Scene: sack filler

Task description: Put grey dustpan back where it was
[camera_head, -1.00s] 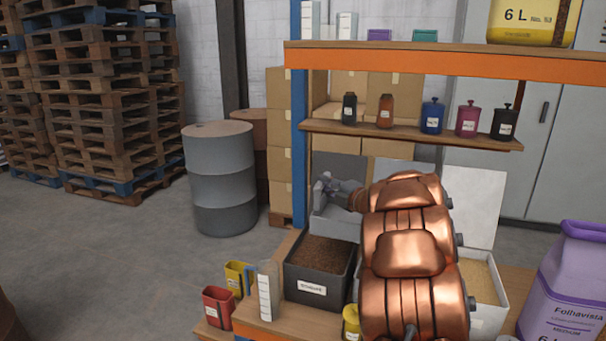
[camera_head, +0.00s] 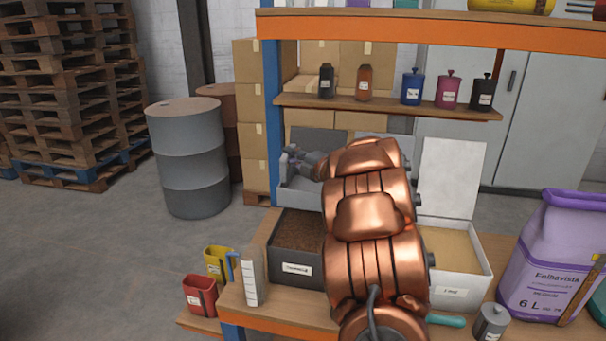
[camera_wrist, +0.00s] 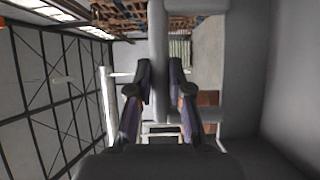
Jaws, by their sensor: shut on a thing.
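My gripper (camera_head: 291,163) is at the end of my copper-coloured arm, over the open light grey bin at the back left of the bench. In the wrist view the two dark fingers of my gripper (camera_wrist: 161,70) are shut on a smooth grey piece, which I take to be the grey dustpan (camera_wrist: 157,35). Its outline is hard to separate from other grey surfaces there. In the head view I cannot make out the dustpan clearly; my arm hides part of that area.
A dark bin (camera_head: 294,268) of brown soil and a light bin (camera_head: 486,266) of pale grain flank my arm. A shelf (camera_head: 390,105) with several small bottles hangs behind. Red (camera_head: 200,296) and yellow (camera_head: 216,262) containers sit left; a purple sack (camera_head: 545,265) stands right.

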